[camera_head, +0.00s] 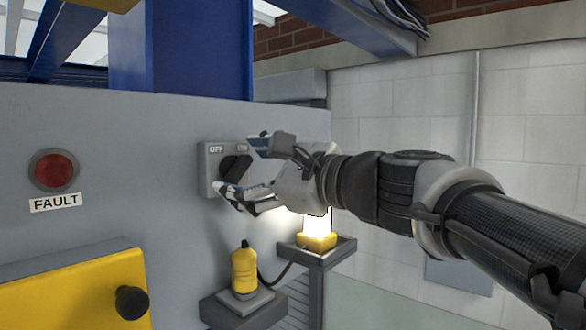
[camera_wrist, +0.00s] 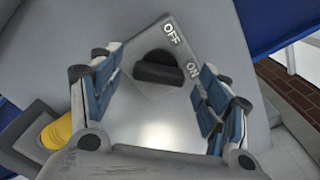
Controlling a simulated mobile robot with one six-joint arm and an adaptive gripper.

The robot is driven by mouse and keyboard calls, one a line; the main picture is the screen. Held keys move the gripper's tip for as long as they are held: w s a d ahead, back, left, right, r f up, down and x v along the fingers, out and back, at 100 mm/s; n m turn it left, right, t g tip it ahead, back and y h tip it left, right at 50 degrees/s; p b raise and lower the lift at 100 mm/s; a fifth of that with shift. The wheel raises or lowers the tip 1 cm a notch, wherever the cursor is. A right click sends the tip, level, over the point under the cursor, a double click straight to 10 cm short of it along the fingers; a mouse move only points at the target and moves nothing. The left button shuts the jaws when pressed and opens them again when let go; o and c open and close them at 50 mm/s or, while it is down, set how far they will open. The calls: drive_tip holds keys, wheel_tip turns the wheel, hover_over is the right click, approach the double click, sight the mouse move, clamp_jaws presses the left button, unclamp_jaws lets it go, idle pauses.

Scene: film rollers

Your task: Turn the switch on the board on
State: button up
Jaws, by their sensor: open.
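The switch (camera_head: 235,168) is a black rotary knob on a grey plate (camera_head: 207,175) on the grey board (camera_head: 130,150). The plate is marked OFF at left and ON at right. In the head view the knob is tilted, and my gripper hides part of the plate's right side. In the wrist view the knob (camera_wrist: 159,68) lies between the OFF and ON labels and my fingers. My gripper (camera_head: 248,172) is open in front of the plate, one finger above and one below the knob. In the wrist view its blue-padded fingers (camera_wrist: 158,90) stand either side of the knob, apart from it.
A red FAULT button (camera_head: 53,170) is at left on the board. A yellow panel with a black knob (camera_head: 132,302) is below it. A yellow bottle-like object (camera_head: 244,270) stands on a bracket below the switch. A lit yellow-based lamp (camera_head: 317,240) is beneath my gripper.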

drive_tip(key=v, duration=1.1)
drive_tip(key=shift+s, duration=0.1)
drive_tip(key=s+d+f+n+g+h+b, duration=0.1)
drive_tip(key=s+f+n+h+b, duration=0.2)
drive_tip(key=f, duration=0.9)
drive_tip(key=s+f+n+g+h+b, duration=0.1)
drive_tip(key=s+f+n+g+b, duration=0.1)
drive_tip(key=f+b, duration=0.65)
drive_tip(key=s+d+f+n+g+h+b, duration=0.1)
drive_tip(key=s+f+n+h+b, duration=0.15)
drive_tip(key=f, duration=1.15)
drive_tip(key=s+d+f+n+h+b, duration=0.2)
drive_tip(key=s+d+f+n+b, duration=0.1)
drive_tip(key=f, duration=0.7)
drive_tip(key=s+d+f+n+g+h+b, duration=0.1)
drive_tip(key=s+d+f+n+h+b, duration=0.2)
drive_tip(key=f, duration=0.6)
drive_tip(key=s+d+f+n+g+h+b, duration=0.1)
drive_tip(key=s+d+f+b, duration=0.4)
drive_tip(key=f, duration=0.5)
drive_tip(key=shift+d+f+n+h+b, duration=0.35)
drive_tip(key=shift+d+n+h, duration=0.45)
drive_tip(key=shift+n, duration=0.35)
drive_tip(key=shift+s+a, duration=0.1)
